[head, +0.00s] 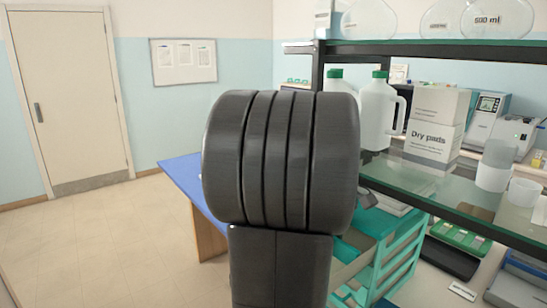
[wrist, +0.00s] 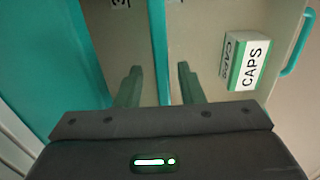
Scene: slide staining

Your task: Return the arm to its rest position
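My gripper (wrist: 160,74) shows in the wrist view with its two fingers apart. I see nothing held between them. Behind the fingers are pale panels with teal edging, one with a teal handle (wrist: 297,45). In the head view a large dark part of my arm (head: 281,160) fills the middle and hides what lies behind it. The gripper itself cannot be seen in the head view.
A CAPS box (wrist: 245,62) is right of the fingers. In the head view, a glass shelf (head: 420,180) at right carries white jugs (head: 378,112) and a Dry pads box (head: 437,125). A teal rack (head: 400,255) stands below. Open floor (head: 110,245) lies at left.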

